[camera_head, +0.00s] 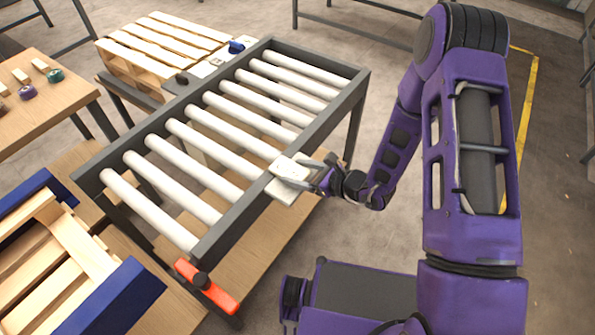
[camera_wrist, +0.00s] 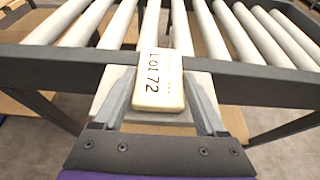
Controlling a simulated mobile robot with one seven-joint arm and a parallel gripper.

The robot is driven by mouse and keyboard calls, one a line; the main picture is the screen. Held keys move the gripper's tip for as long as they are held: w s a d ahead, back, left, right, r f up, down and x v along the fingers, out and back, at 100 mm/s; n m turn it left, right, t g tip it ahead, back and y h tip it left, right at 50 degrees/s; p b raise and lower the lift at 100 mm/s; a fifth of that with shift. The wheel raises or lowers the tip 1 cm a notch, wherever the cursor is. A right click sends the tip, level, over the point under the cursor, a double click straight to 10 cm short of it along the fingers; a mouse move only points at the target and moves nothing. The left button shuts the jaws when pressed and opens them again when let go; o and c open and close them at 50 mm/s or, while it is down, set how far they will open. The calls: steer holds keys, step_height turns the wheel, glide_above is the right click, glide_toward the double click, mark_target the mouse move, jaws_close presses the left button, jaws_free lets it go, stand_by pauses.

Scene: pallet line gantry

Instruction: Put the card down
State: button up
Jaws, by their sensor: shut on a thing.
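The card (camera_wrist: 160,88) is a thick, cream-coloured slab with rounded corners and dark characters that look like "L0172". My gripper (camera_wrist: 160,104) is shut on it, one grey finger along each long side. In the head view the card (camera_head: 290,169) is held at the near side rail of the roller conveyor. Its far end reaches over the rail towards the rollers. A pale flat plate (camera_head: 285,190) shows below the card and fingers, just outside the rail. I cannot tell whether the card touches the plate or the rail.
The conveyor's dark side rail (camera_head: 237,222) and white rollers (camera_head: 207,146) lie beyond my gripper. An orange-red handle (camera_head: 207,287) sticks out at its near end. A wooden pallet (camera_head: 165,42) stands at the back, a blue-edged crate (camera_head: 110,300) front left, and a wooden table (camera_head: 52,105) left.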

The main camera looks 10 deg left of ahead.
steer(key=shift+f, duration=0.2)
steer(key=o, duration=1.3)
steer(key=shift+r, duration=0.1)
steer(key=shift+r, duration=0.15)
steer(key=v, duration=1.2)
steer(key=shift+p, duration=0.3)
